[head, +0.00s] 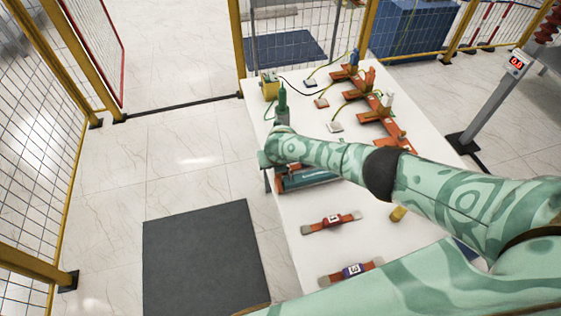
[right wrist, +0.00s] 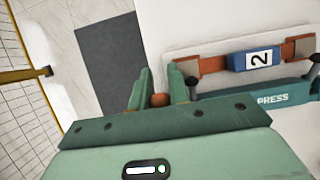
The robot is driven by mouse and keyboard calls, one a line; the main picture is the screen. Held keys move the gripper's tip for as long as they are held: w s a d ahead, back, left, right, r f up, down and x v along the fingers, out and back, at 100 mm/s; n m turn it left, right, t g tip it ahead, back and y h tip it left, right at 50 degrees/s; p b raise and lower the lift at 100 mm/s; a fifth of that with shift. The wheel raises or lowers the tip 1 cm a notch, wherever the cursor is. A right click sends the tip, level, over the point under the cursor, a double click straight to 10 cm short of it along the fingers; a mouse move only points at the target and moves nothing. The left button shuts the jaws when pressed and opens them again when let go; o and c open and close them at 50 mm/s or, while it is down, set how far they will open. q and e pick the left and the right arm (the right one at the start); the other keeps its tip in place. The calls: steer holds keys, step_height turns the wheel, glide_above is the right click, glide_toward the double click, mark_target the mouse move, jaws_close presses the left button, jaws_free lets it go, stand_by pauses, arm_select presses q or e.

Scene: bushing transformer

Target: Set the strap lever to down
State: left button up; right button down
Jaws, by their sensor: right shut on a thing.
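In the right wrist view a round orange-brown knob (right wrist: 160,100), which appears to be the end of the strap lever, sits between the two green fingers of my right gripper (right wrist: 159,92). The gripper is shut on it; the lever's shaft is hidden. The teal press (right wrist: 272,98) lies just to the right, with a copper strap labelled 2 (right wrist: 255,60) along it. In the head view the press (head: 310,178) is at the table's left edge, and my right gripper (head: 268,158) is at its left end, fingers hidden. My left gripper is not in view.
Two labelled straps (head: 331,223) (head: 350,271) lie nearer on the white table (head: 300,235). Orange bars (head: 375,105), a yellow box (head: 269,86) and a dark green upright item (head: 283,105) stand farther back. A dark mat (head: 205,260) lies on the floor to the left.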

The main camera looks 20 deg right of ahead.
steer(key=shift+w+f+g+b, duration=0.25)
steer(key=shift+f+g+b, duration=0.1)
steer(key=shift+g+b, duration=0.45)
steer(key=c, duration=1.3)
jaws_free()
steer(key=p+v, duration=0.3)
steer(key=v, duration=0.3)
steer(key=shift+w+p, duration=0.15)
steer(key=shift+p, duration=0.2)
steer(key=p+v, duration=0.2)
steer(key=v, duration=0.8)
steer(key=shift+s+r+p, duration=0.15)
steer(key=shift+s+p, duration=0.1)
steer(key=shift+p, duration=0.15)
